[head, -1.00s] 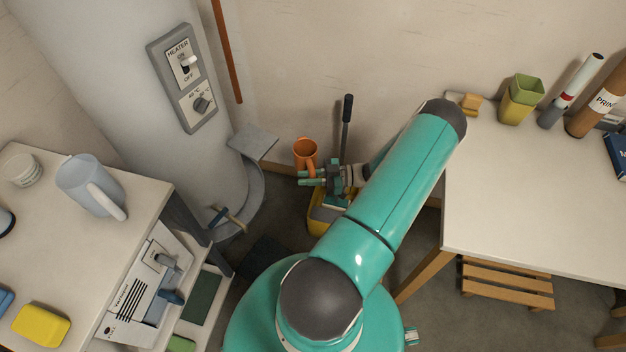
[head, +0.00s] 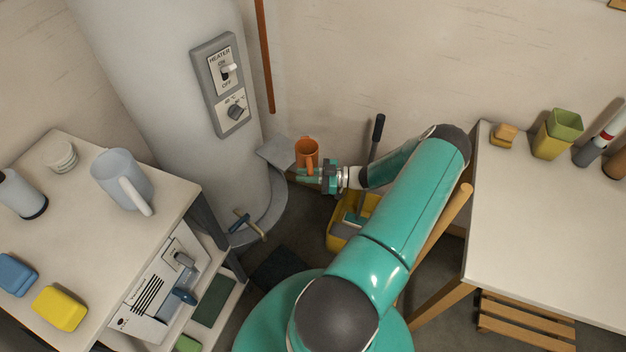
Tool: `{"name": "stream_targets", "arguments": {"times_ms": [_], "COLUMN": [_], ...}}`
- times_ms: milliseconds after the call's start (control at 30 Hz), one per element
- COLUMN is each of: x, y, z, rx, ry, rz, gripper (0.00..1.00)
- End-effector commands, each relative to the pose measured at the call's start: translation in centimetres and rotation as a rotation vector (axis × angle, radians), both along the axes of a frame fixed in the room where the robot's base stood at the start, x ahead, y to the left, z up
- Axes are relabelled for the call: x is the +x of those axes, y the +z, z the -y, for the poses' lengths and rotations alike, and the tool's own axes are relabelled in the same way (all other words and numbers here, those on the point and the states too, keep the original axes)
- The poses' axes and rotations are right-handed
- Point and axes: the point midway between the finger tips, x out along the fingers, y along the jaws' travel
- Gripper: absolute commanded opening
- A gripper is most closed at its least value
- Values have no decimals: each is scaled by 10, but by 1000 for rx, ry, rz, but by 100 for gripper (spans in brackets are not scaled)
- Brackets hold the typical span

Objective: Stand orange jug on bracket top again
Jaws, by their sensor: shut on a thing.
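The orange jug (head: 306,150) is upright, its handle toward me, at the right edge of the grey bracket top (head: 277,152). The bracket juts from the lower part of the big pale heater tank (head: 160,80). My gripper (head: 312,177) reaches in from the right and is shut on the jug at its handle. The jug's base is partly hidden by the fingers. I cannot tell whether the jug touches the bracket or hangs just beside it.
A yellow bucket (head: 339,232) with a dark-handled tool (head: 375,138) stands below my forearm. A white table (head: 560,240) is at right. A shelf unit at left carries a pale blue jug (head: 118,178) and a yellow block (head: 60,308). A blue-handled valve (head: 243,222) sits low on the tank.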

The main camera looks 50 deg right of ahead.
Motion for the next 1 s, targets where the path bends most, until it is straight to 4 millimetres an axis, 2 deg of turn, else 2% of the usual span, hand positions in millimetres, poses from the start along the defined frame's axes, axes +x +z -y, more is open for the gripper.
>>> {"name": "stream_targets", "arguments": {"times_ms": [1000], "x": [110], "y": [0], "z": [3], "rx": [1], "ry": [1], "rz": [1], "gripper": [0]}}
